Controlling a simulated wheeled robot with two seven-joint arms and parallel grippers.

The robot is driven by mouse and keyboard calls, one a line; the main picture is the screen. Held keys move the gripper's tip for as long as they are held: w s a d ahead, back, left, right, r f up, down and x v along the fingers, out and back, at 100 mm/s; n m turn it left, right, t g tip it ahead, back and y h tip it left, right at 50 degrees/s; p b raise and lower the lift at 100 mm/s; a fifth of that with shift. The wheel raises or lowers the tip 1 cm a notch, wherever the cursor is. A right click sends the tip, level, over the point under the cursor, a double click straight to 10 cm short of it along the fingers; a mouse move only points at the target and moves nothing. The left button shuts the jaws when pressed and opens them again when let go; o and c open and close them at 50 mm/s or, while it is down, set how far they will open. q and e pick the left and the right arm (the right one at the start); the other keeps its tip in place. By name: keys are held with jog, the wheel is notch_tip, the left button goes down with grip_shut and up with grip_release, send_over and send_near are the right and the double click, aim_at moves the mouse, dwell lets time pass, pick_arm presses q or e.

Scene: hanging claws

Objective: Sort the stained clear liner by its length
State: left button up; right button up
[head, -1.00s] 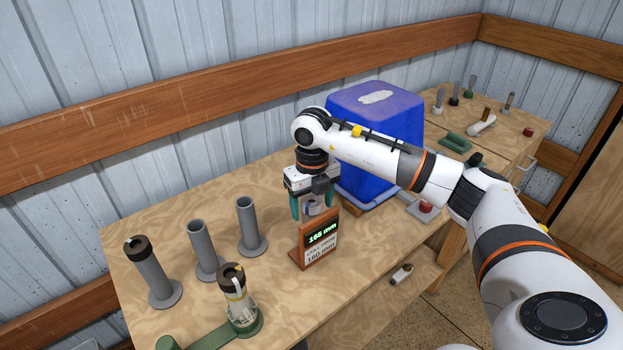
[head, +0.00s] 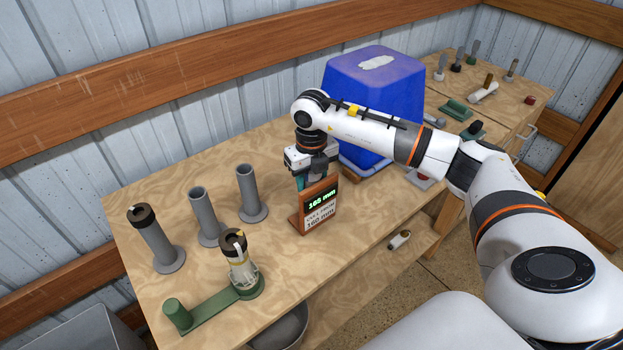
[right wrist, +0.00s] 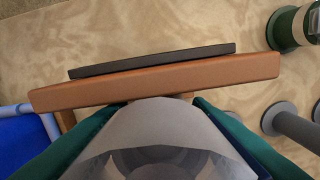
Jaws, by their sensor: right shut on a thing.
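My right gripper (head: 313,178) is low behind the orange-brown measuring stand (head: 318,215), which hides most of its fingers in the head view. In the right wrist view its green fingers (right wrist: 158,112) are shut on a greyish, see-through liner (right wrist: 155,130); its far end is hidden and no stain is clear. The stand's green display reads about 165 mm, its digits blurred; the label below ends in 160 mm. The stand's top edge also shows in the wrist view (right wrist: 160,85), just beyond the liner; I cannot tell if they touch. My left gripper is out of view.
A blue bin (head: 372,95) stands right behind my right arm. Several grey tube holders (head: 205,215) stand at left, one brown-capped. A clear, brown-capped cup (head: 238,258) stands on a green base (head: 205,310). A second bench (head: 510,105) holds small parts. The front-middle bench top is clear.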

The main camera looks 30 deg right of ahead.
grip_shut()
jog(key=shift+r+p, duration=0.35)
jog(key=shift+r, duration=0.25)
jog(key=shift+o, duration=1.4)
grip_release()
grip_shut()
notch_tip(320, 180, up, 18)
jog(key=p, duration=0.9)
jog(key=shift+p, duration=0.4)
jog(key=shift+f, duration=0.15)
